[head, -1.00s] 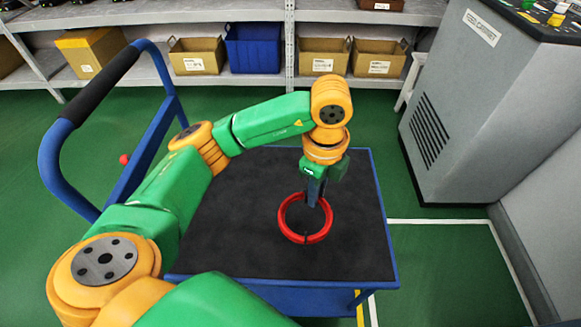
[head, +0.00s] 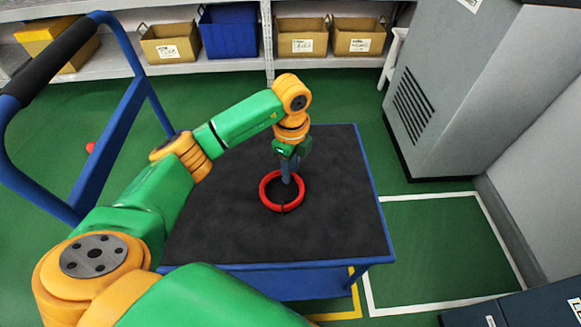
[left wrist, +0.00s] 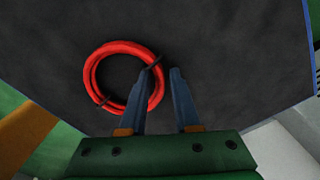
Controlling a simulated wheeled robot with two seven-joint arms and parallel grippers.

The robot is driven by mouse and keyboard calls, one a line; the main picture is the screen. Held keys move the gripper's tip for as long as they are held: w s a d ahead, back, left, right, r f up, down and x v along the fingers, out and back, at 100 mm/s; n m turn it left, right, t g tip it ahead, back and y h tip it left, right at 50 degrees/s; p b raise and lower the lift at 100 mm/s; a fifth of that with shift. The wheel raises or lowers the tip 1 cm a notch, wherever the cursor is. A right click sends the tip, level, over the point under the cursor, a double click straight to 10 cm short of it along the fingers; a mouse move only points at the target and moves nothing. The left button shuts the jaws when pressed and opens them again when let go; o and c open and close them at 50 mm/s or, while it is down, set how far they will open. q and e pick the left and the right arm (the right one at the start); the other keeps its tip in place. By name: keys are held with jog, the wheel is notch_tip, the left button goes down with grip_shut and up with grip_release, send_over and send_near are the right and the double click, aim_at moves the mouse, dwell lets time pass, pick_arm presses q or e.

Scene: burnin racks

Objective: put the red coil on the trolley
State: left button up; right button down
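My left gripper (head: 287,180) points down at the coil's far side. In the left wrist view its two blue fingers (left wrist: 160,75) are apart, with a gap between them. The coil (left wrist: 97,62) shows there too; one finger overlaps its ring and the other is outside it. One side of the ring passes between the fingers, unclamped. My right gripper is not in view.
The trolley's blue handle (head: 118,130) rises at the left. A shelf with cardboard bins (head: 302,40) and a blue bin (head: 229,36) stands behind. A grey cabinet (head: 460,90) is at the right. White-lined green floor (head: 440,245) beside the trolley is clear.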

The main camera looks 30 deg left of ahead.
pick_arm(q)
jog(key=shift+o, duration=0.7)
jog(key=shift+r, duration=0.15)
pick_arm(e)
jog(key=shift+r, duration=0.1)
pick_arm(q)
notch_tip(320, 180, up, 12)
jog(key=p, duration=0.3)
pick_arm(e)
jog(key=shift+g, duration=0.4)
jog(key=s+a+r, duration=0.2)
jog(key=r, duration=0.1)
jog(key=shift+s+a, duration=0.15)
